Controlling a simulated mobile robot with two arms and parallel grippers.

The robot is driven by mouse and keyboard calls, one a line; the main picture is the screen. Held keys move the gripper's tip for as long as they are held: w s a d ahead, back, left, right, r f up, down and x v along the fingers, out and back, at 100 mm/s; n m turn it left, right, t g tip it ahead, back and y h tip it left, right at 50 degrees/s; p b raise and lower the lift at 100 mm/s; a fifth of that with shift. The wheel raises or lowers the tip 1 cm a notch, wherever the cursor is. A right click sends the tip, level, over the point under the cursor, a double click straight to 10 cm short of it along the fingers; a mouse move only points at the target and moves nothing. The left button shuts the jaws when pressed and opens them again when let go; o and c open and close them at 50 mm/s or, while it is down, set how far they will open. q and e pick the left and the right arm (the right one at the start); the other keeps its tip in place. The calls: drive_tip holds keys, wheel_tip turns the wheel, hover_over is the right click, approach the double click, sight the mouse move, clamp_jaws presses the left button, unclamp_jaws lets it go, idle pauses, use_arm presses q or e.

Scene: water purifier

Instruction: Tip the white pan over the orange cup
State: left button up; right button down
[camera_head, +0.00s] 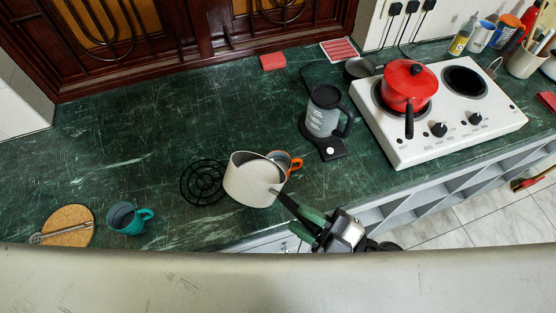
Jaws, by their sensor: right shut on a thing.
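The white pan (252,185) is held in the air by its dark handle, above the green counter near its front edge. It is tilted, with its inside partly showing. My right gripper (318,226) is shut on the pan's handle, to the lower right of the pan. The orange cup (291,160) stands right behind the pan's right rim. Only its upper right part and handle show; the pan hides the rest. I cannot tell whether pan and cup touch. My left gripper is not in view.
A black coil trivet (203,183) lies left of the pan. A teal cup (127,218) and a cork mat (68,226) are at the lower left. A grey kettle (325,115) and a white stove (450,125) with a red pot (407,84) stand to the right. The counter's back left is clear.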

drive_tip(key=shift+w+d+r+m+t+p, duration=0.4)
drive_tip(key=shift+w+d+r+m+p, duration=0.25)
drive_tip(key=shift+w+r+m, duration=0.5)
idle(2.3)
drive_tip(key=s+a+f+n+g+b, duration=0.1)
drive_tip(key=s+a+f+n+b, duration=0.3)
drive_tip(key=s+f+n+b, duration=0.1)
drive_tip(key=s+a+f+n+g+b, duration=0.1)
drive_tip(key=s+a+f+n+b, duration=0.3)
drive_tip(key=f, duration=0.6)
drive_tip(key=s+n+b, duration=0.1)
drive_tip(key=s+n, duration=0.1)
drive_tip(key=s, duration=0.1)
drive_tip(key=shift+a+f+n+g+h, duration=0.2)
drive_tip(key=shift+a+n+g+h, duration=0.1)
drive_tip(key=shift+a+n+h, duration=0.1)
drive_tip(key=shift+s, duration=0.1)
wheel_tip(320, 180, up, 6)
drive_tip(key=p, duration=0.6)
